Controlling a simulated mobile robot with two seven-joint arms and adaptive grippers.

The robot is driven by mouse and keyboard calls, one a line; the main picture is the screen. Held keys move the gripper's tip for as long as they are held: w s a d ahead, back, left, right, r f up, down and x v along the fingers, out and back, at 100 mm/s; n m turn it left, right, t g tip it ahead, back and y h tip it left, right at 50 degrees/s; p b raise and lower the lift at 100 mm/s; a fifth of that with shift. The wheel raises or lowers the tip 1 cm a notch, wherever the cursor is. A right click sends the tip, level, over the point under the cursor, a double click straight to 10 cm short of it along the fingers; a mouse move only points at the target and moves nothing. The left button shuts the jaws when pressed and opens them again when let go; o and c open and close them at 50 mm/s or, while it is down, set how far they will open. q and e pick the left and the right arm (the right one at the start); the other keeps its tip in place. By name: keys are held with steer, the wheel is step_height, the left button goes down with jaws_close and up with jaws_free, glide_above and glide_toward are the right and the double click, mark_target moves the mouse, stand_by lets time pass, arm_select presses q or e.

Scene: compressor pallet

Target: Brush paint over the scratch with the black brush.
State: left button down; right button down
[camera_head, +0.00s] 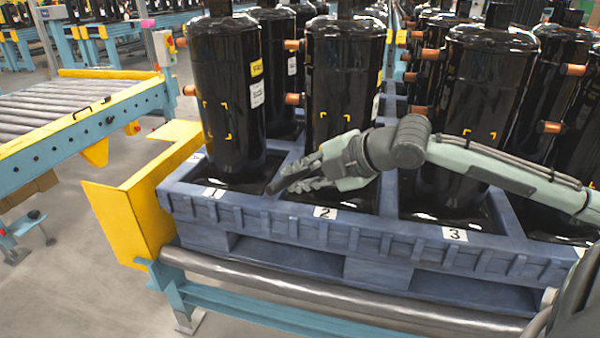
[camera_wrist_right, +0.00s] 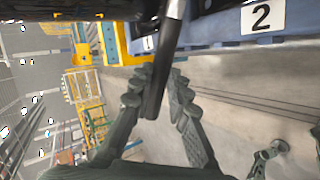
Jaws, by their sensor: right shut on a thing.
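Black compressors stand in the blue pallet (camera_head: 290,228). Yellow corner marks frame a patch on the left compressor (camera_head: 228,85), the middle compressor (camera_head: 335,80) and the right compressor (camera_head: 482,90). I cannot make out a scratch inside any of them. My right gripper (camera_head: 300,180) is shut on the black brush (camera_head: 277,184), low in front of the left and middle compressors, above the pallet's front. In the right wrist view the brush (camera_wrist_right: 168,48) runs up from between the fingers (camera_wrist_right: 156,92) and leaves the top edge. My left gripper is not in view.
Number labels 1 (camera_head: 213,192), 2 (camera_head: 325,212) and 3 (camera_head: 454,234) mark the pallet's front. A yellow guard (camera_head: 125,220) stands at its left corner. A roller conveyor (camera_head: 60,110) lies further left. Open floor (camera_head: 90,285) shows at the lower left.

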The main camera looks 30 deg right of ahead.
steer(key=s+a, duration=0.3)
steer(key=shift+s+a, duration=0.1)
steer(key=shift+a, duration=0.2)
stand_by(0.3)
